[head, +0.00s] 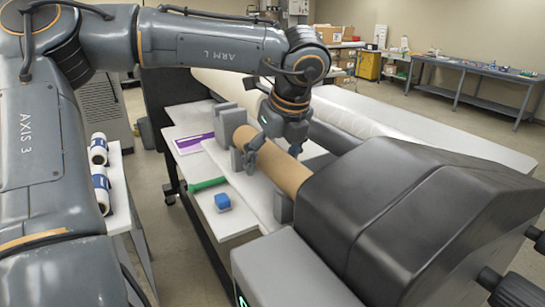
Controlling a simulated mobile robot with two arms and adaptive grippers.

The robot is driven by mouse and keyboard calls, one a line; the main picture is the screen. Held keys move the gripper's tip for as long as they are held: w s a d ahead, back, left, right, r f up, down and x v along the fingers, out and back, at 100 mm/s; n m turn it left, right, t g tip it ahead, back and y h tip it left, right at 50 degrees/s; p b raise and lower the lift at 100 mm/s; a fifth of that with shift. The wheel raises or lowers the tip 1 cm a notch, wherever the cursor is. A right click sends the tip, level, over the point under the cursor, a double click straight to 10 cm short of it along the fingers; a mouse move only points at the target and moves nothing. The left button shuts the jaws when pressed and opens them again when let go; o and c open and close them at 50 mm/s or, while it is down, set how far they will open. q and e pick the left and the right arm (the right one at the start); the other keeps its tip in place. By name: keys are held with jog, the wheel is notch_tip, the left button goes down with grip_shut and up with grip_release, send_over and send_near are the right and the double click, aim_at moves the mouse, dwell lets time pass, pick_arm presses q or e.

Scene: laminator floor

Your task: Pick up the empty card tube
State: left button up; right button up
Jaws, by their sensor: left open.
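The card tube (278,172) is a plain brown cylinder. It lies across grey upright supports on a pale bench, running from the middle of the head view toward the lower right. Its near right end meets or passes behind a large dark housing, so that end is hidden. My left gripper (274,157) is open, pointing down over the middle of the tube, with one finger on each side of it. I cannot tell whether the fingers touch it. My right gripper is not in view.
The dark housing (410,205) fills the lower right. A pale roll (345,120) lies behind the tube. A blue block (222,201), a green tool (207,185) and a purple-and-white sheet (190,143) lie on the bench. A workbench (470,75) stands far right.

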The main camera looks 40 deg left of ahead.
pick_arm(q)
jog(key=shift+d, duration=0.1)
jog(key=c, duration=1)
jog(key=shift+r, duration=0.15)
